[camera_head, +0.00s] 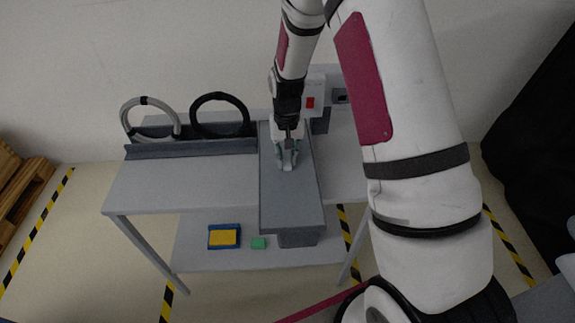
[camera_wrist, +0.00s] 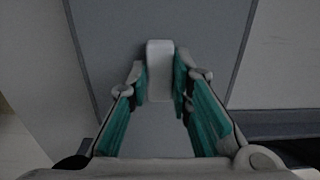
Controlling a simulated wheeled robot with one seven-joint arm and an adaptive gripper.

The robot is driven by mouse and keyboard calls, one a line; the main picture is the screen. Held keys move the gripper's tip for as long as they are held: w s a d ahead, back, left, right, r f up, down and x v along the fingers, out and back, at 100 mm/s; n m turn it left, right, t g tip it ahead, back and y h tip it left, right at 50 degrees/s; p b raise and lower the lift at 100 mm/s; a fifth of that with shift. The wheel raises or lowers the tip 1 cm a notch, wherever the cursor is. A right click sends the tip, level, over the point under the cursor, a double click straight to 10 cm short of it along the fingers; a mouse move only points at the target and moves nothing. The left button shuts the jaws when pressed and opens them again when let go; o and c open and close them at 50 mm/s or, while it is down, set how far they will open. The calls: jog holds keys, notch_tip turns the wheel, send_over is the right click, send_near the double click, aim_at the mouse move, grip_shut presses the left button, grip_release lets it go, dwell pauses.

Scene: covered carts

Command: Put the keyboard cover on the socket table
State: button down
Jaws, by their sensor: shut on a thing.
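The keyboard cover, a long grey slab-like lid (camera_head: 291,208), is at the middle right of the grey table (camera_head: 180,187) in the head view. Its near end reaches past the table's front edge. I cannot tell whether it rests on the table or hangs just above it. My gripper (camera_head: 288,162) points down at the cover's upper half. In the wrist view the teal fingers of my gripper (camera_wrist: 160,85) are closed on both sides of the cover's pale handle (camera_wrist: 160,58). The cover's flat grey top (camera_wrist: 160,132) fills the middle of that view.
A socket panel with a red switch (camera_head: 310,102) stands at the back. The lower shelf holds a blue-and-yellow box (camera_head: 224,237) and a green block (camera_head: 258,243). The tabletop's left part is clear.

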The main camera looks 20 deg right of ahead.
aim_at(288, 161)
jog(key=shift+s+f, duration=0.2)
jog(key=shift+f, duration=1.35)
jog(key=shift+f, duration=0.15)
jog(key=c, duration=1.4)
grip_release()
jog(key=shift+c, duration=0.2)
notch_tip(288, 161, up, 12)
jog(key=s+a+r+n+t, duration=0.1)
jog(key=s+r, duration=0.4)
jog(key=r, duration=0.3)
jog(key=s+a+r+n+t, duration=0.1)
jog(key=s+r, duration=0.4)
jog(key=r, duration=0.3)
jog(key=s+r+t, duration=0.1)
jog(key=s+r, duration=0.2)
jog(key=s, duration=0.5)
jog(key=s+a+r+n+t, duration=0.1)
jog(key=s+r+t, duration=0.1)
jog(key=s, duration=0.6)
jog(key=shift+s+a+r+n, duration=0.15)
jog(key=shift+s+r+n, duration=0.15)
jog(key=shift+s+r, duration=0.15)
